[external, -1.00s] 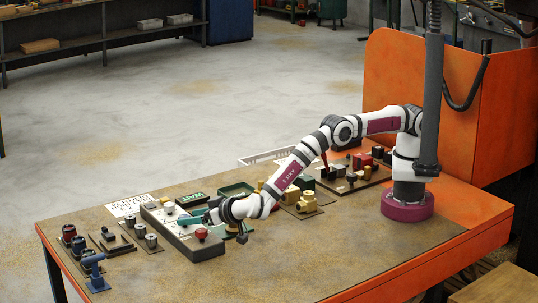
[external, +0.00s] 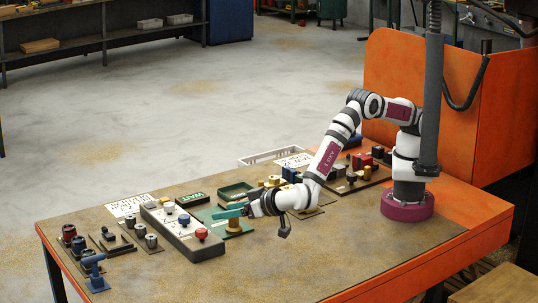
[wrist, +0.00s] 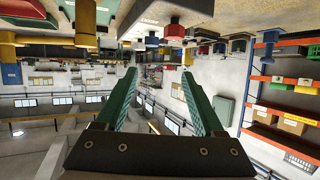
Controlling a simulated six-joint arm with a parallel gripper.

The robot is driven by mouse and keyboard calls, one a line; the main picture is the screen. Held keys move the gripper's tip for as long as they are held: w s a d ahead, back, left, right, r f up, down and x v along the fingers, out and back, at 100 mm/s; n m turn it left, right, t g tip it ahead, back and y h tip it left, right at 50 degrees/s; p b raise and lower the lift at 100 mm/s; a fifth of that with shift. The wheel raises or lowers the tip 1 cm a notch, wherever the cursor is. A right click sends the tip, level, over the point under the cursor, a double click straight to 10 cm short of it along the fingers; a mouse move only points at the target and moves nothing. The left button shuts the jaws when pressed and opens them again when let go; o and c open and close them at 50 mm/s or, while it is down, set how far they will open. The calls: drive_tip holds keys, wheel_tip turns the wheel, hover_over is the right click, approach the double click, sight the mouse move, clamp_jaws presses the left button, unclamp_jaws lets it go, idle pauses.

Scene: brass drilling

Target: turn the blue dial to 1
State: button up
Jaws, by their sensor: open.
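The blue dial (external: 184,220) sits on the sloped grey panel (external: 178,237), between a pale dial (external: 168,207) and a red dial (external: 201,233). Its pointer and the numbers around it are too small to read. My gripper (external: 218,213) has teal fingers and is a little right of the panel in the external view, apart from the blue dial. In the wrist view its fingers (wrist: 158,74) are spread with nothing between them. That view is upside down, and I cannot tell surely which knob there is the blue dial.
Brass fittings stand near my forearm. Dark knobs and a blue valve (external: 94,270) stand at the table's left end. The front of the table (external: 300,260) is clear.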

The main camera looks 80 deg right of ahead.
drive_tip(key=w+a+r+n+y, duration=0.3)
drive_tip(key=w+a+r+y, duration=0.35)
drive_tip(key=w, duration=0.25)
wheel_tip(320, 180, up, 2)
drive_tip(key=n+g, duration=0.9)
hover_over(185, 216)
drive_tip(key=s+d, duration=0.4)
drive_tip(key=s, duration=0.1)
drive_tip(key=shift+y, duration=0.45)
drive_tip(key=x, duration=1.3)
drive_tip(key=shift+w+f, duration=0.1)
drive_tip(key=shift+f, duration=0.3)
drive_tip(key=shift+w+a+f, duration=0.15)
drive_tip(key=shift+f, duration=0.35)
clamp_jaws()
